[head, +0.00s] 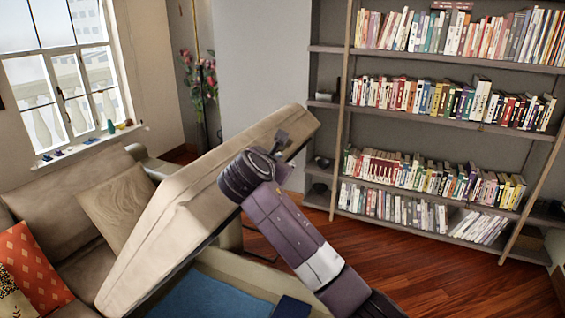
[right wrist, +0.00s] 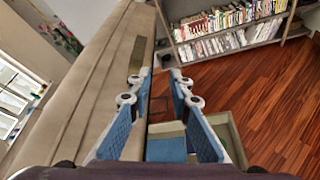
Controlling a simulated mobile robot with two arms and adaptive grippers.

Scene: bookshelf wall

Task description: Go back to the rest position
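The beige object (right wrist: 85,80) fills the left of that view, close beside the left finger. I cannot tell whether they touch. My left gripper is not in view.
A bookshelf (head: 338,150) full of books stands at the back right. A brown sofa (head: 60,190) with an orange cushion (head: 28,268) is at the left, under a window (head: 60,85). A blue surface (head: 205,295) lies below the beige object. Wooden floor (head: 425,275) is bare at the right.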

